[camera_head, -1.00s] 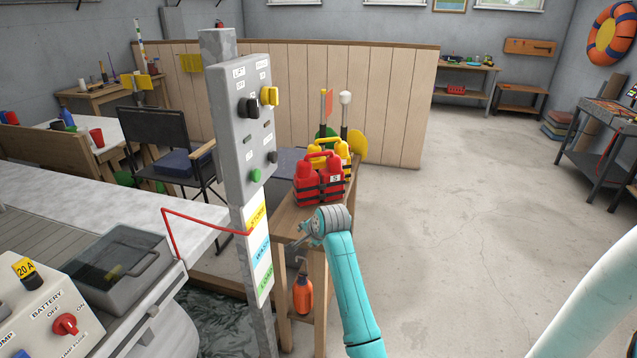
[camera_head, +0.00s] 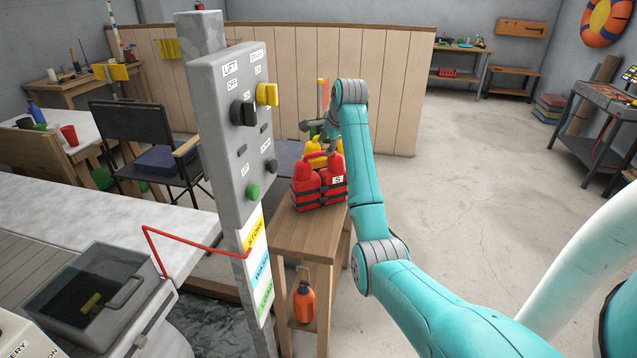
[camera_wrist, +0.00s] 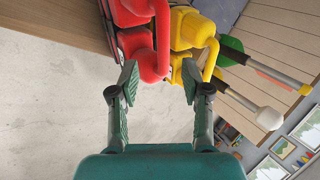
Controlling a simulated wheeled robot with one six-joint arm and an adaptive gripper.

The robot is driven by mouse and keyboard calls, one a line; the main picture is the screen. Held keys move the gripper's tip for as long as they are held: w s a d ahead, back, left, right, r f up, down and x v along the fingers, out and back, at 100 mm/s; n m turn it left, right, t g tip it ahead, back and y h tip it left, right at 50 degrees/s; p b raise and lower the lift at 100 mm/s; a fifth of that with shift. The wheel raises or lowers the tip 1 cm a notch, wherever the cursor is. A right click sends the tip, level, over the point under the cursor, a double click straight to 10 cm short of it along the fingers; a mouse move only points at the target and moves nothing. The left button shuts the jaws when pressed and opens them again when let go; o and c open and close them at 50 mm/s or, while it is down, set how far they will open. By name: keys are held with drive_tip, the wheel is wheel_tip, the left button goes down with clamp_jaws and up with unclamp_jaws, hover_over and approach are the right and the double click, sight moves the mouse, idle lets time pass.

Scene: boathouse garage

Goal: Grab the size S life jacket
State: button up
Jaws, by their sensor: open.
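The red life jacket (camera_head: 318,187) has dark straps and a white tag reading S. It stands on a wooden bench (camera_head: 292,231), in front of a yellow jacket (camera_head: 316,148) that it partly hides. In the wrist view, my gripper (camera_wrist: 160,82) is open and empty, its two fingers spread wide. The red jacket (camera_wrist: 134,50) lies just beyond the left finger, and one rounded red end shows between the fingertips. The yellow jacket (camera_wrist: 188,28) is beyond the right finger. In the head view, my wrist is above and behind the red jacket; whether anything touches is unclear.
Poles with a green disc (camera_wrist: 232,50) and a white knob (camera_wrist: 268,118) stand beside the yellow jacket. An orange bottle (camera_head: 304,303) sits below.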

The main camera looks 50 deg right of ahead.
sight(321, 154)
drive_tip(key=shift+x, duration=3.9)
drive_tip(key=shift+w+d+r, duration=0.1)
drive_tip(key=shift+d+r, duration=0.05)
clamp_jaws()
